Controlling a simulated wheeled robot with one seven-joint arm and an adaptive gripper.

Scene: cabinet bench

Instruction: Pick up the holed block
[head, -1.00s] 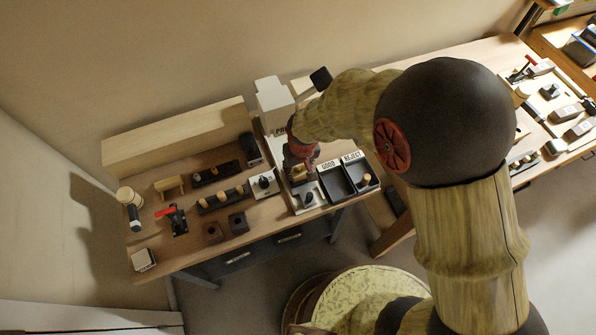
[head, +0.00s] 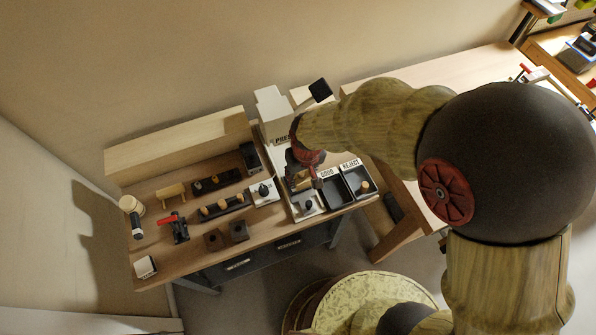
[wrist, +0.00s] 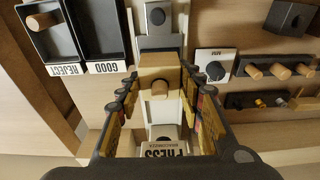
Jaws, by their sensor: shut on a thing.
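A tan wooden block (wrist: 160,66) sits between my gripper's fingers in the wrist view, with a round wooden peg end (wrist: 160,88) showing on its face. It may be the holed block; any hole in it is filled or hidden by the peg. My gripper (wrist: 159,80) is shut on this block, at the press station. In the head view my gripper (head: 303,180) is low over the press base and largely hides the block. Two dark blocks with holes, one on the left (head: 213,239) and one on the right (head: 238,231), stand at the bench's front.
The white press (head: 275,112) stands behind my gripper. The GOOD tray (head: 333,190) looks empty; the REJECT tray (head: 352,176) holds a peg. A knob box (head: 263,191), peg racks (head: 222,207) and a red-handled clamp (head: 178,228) lie to the left.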

